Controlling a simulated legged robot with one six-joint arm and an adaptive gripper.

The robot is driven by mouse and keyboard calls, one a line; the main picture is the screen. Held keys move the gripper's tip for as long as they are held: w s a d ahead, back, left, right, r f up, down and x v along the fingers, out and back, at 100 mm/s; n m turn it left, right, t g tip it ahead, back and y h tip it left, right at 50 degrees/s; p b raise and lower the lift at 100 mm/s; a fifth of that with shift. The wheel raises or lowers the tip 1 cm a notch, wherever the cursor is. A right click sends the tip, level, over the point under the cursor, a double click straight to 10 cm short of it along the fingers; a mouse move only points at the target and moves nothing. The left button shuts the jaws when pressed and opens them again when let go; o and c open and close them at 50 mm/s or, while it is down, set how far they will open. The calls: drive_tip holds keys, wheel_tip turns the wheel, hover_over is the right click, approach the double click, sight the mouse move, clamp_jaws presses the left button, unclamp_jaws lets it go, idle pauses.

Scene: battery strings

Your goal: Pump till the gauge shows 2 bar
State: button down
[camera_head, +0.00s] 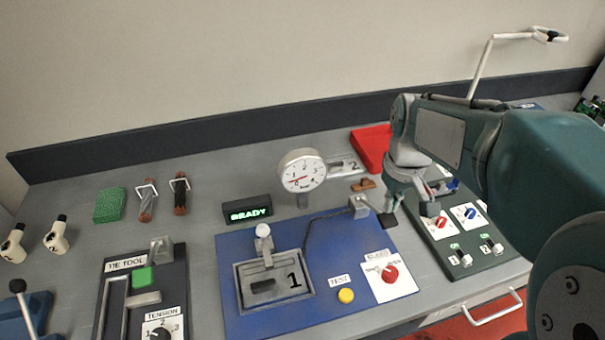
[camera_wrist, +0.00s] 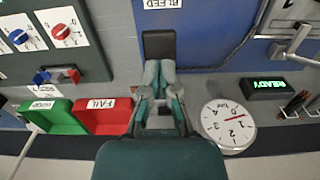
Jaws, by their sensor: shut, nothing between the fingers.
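The round white gauge (camera_head: 303,170) stands behind the blue panel, and it also shows upside down in the wrist view (camera_wrist: 228,124). Its red needle points between 0 and 1; the exact value is too small to read. A black pad (camera_head: 388,221) sticks out beside a grey block (camera_head: 360,206) at the blue panel's back right corner. My gripper (camera_head: 391,207) is shut and empty, pointing down at this pad. In the wrist view the closed fingertips (camera_wrist: 160,68) are right at the edge of the pad (camera_wrist: 158,44); I cannot tell whether they touch it.
The blue panel (camera_head: 235,265) carries a red BLEED knob (camera_head: 390,274), a yellow TEST button (camera_head: 346,296) and a white-knobbed lever (camera_head: 263,231). A display (camera_head: 247,209) reads READY. A dark green switch panel (camera_head: 480,262) lies right; a red FAIL bin (camera_wrist: 100,117) stands behind.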

sight(389, 221)
drive_tip(key=shift+s+d+f, duration=0.1)
drive_tip(key=shift+s+f, duration=0.05)
drive_tip(key=shift+f, duration=1.1)
drive_tip(key=shift+s+f, duration=0.15)
drive_tip(key=shift+f, duration=1.15)
drive_tip(key=shift+s+d+f, duration=0.1)
drive_tip(key=shift+s+f, duration=0.05)
drive_tip(key=shift+f, duration=1.1)
drive_tip(key=shift+w+a+r, duration=0.1)
drive_tip(key=shift+w+r, duration=0.1)
drive_tip(key=shift+r, duration=1.5)
drive_tip(key=shift+w+a+r, duration=0.1)
drive_tip(key=shift+w+r, duration=0.05)
drive_tip(key=shift+r, duration=1.5)
drive_tip(key=shift+w+a+r, duration=0.1)
drive_tip(key=shift+w+r, duration=0.1)
drive_tip(key=shift+r, duration=1.5)
drive_tip(key=shift+d, duration=0.1)
